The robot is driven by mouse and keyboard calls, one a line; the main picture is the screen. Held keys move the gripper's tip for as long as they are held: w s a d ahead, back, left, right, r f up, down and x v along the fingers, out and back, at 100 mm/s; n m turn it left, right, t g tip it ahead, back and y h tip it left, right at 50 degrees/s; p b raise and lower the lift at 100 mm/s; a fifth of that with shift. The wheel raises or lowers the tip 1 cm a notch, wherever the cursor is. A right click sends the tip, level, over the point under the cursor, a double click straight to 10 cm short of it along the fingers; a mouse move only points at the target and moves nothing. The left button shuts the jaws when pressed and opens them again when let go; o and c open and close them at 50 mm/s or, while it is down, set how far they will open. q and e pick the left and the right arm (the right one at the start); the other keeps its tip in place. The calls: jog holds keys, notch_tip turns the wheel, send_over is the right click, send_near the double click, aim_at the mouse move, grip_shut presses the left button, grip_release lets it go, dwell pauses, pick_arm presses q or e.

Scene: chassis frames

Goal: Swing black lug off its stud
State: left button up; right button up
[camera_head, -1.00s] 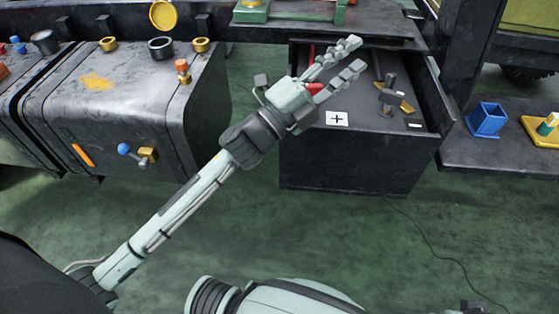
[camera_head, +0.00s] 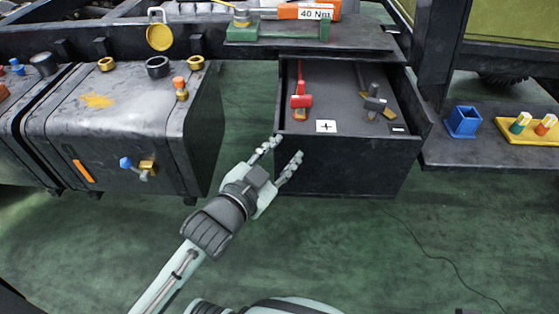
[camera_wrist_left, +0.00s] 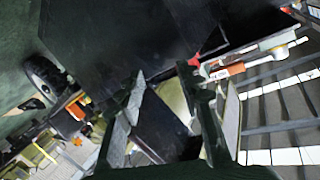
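The black lug (camera_head: 374,103) appears to be the dark piece with a short upright part, in the right half of the open dark box in the head view. A yellowish strip lies beside it, partly covered; whether the lug still sits around a stud is too small to tell. My left gripper (camera_head: 288,147) is in front of the box's front wall, left of and nearer than the lug. Its fingers are apart and empty. In the left wrist view the fingers (camera_wrist_left: 165,90) also stand apart. My right gripper is not in view.
A red piece (camera_head: 301,100) lies in the box's left half, behind a plus label (camera_head: 326,126). The box's front wall (camera_head: 345,165) is raised. A dark tank (camera_head: 120,115) stands left.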

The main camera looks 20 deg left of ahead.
pick_arm(q)
jog(key=shift+s+f+n+g, duration=0.3)
jog(key=shift+s+f+n, duration=0.1)
jog(key=shift+s+f, duration=0.25)
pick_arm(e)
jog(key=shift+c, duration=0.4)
